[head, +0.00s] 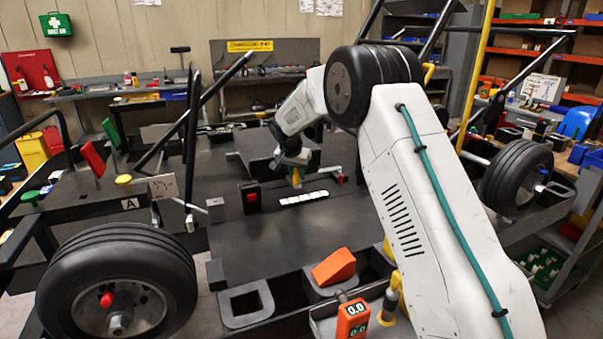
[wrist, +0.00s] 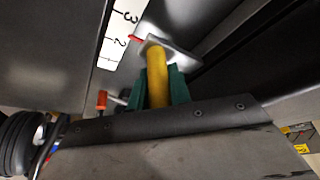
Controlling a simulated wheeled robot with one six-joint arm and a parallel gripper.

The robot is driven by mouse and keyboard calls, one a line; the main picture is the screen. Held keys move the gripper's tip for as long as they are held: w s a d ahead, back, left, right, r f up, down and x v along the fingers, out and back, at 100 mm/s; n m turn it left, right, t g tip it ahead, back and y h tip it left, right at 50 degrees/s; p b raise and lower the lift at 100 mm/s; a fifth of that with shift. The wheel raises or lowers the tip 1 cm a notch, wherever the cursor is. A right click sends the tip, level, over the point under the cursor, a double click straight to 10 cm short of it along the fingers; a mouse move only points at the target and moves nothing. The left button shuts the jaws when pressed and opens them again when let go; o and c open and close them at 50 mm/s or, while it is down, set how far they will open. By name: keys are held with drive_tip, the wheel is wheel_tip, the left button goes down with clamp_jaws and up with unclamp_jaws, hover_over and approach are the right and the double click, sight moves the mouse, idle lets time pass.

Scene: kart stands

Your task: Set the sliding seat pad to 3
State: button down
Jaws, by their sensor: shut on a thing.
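The sliding seat pad (head: 272,150) is a dark grey block on the kart's flat deck. A red pointer (wrist: 137,38) sits beside the strip, between 2 and 3 and seemingly nearer 2. A yellow upright handle (wrist: 157,72) rises from a grey metal plate (wrist: 180,55) by the pointer. My gripper (wrist: 159,92) has its green fingers shut on the handle; it also shows in the head view (head: 297,168). The handle's lower end is partly hidden.
A red-topped block (head: 251,197) stands left of the strip. An orange wedge (head: 334,267) and an orange readout showing 0.0 (head: 352,318) are at the front. Kart wheels (head: 118,285) and (head: 516,178) flank the deck.

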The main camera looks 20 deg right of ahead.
drive_tip(key=shift+a, duration=0.35)
drive_tip(key=c, duration=1.3)
unclamp_jaws()
drive_tip(key=shift+r, duration=0.15)
drive_tip(key=v, duration=0.7)
drive_tip(key=shift+s+r, duration=0.1)
drive_tip(key=shift+r, duration=0.2)
